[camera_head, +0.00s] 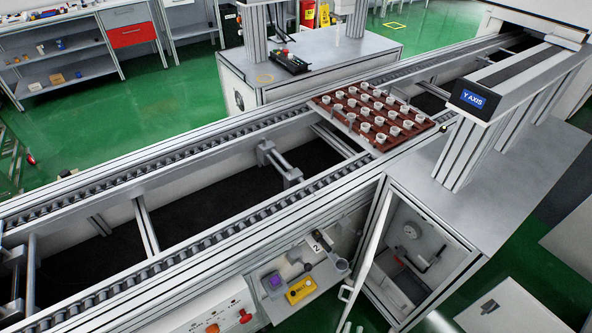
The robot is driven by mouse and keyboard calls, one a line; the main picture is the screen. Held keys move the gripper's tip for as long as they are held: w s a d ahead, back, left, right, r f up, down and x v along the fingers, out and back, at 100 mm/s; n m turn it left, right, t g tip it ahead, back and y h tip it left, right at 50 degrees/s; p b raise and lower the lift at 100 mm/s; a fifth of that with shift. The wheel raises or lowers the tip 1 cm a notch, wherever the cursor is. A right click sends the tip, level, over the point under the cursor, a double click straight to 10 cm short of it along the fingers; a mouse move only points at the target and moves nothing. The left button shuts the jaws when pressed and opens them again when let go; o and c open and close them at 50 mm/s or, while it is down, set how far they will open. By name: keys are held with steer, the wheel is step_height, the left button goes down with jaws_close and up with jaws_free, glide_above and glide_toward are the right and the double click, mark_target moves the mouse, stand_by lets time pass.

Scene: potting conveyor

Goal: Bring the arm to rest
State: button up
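My arm and my gripper do not show in the head camera view, so I cannot see the arm's pose or whether the gripper holds anything. A brown tray (328,102) with several white round cups sits on the conveyor (210,158), across both rails, right of the middle of the picture.
A grey gantry with a "Y AXIS" display (474,101) stands over the conveyor at right. A cabinet door (366,240) hangs open below the front rail. A small shelf (318,291) juts out with a yellow item (300,290) on it. Green floor (185,75) lies behind.

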steer(key=s+d+r+n+g+y, duration=0.2)
steer(key=s+r+n+y, duration=0.4)
steer(key=s+r, duration=1.8)
step_height(320, 180, up, 4)
steer(key=shift+d+g+y, duration=0.2)
steer(key=shift+g+y, duration=0.1)
steer(key=shift+g, duration=0.3)
